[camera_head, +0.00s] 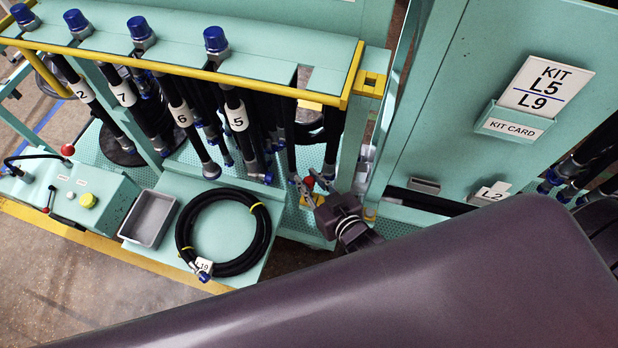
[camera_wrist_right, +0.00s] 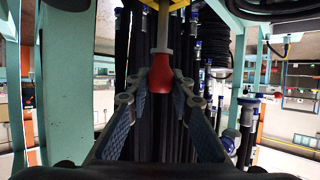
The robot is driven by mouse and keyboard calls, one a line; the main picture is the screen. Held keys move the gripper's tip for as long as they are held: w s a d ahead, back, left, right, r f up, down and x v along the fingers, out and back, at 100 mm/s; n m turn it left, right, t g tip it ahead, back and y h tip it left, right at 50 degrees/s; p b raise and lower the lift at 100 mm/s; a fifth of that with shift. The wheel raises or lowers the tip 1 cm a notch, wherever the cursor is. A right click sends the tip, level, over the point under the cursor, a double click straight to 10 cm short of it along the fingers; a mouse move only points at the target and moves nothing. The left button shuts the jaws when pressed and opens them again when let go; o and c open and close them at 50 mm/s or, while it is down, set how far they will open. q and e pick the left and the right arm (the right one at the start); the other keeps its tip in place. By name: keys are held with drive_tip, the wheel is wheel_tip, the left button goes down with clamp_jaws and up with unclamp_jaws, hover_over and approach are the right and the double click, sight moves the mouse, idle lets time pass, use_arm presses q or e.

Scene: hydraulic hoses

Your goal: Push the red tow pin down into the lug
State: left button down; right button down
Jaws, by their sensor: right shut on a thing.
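The red tow pin (camera_wrist_right: 161,77) shows in the right wrist view as a red grip with a grey shaft, which points up in that picture. My right gripper (camera_wrist_right: 163,88) has its two fingertips on either side of the red grip and is shut on it. In the head view, the red pin (camera_head: 309,182) is a small red spot at the tips of my right gripper (camera_head: 306,190), just right of the hanging hoses. I cannot make out the lug for certain, nor whether the shaft's end is in it. My left gripper is not in view.
Black hoses (camera_head: 238,118) hang from the teal rack left of the gripper. A coiled hose (camera_head: 262,240) tagged L19 and a grey tray (camera_head: 148,219) lie on the bench. A teal panel with a kit card holder (camera_head: 513,122) stands to the right. My arm covers the lower right.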

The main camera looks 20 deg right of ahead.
drive_tip(key=shift+f+b, duration=1.45)
drive_tip(key=shift+f, duration=1)
drive_tip(key=shift+f, duration=0.1)
drive_tip(key=c, duration=1.6)
unclamp_jaws()
drive_tip(key=shift+s, duration=0.1)
drive_tip(key=v, duration=1.1)
drive_tip(key=shift+s+d+r, duration=0.1)
drive_tip(key=shift+s+r, duration=0.15)
drive_tip(key=shift+s, duration=0.1)
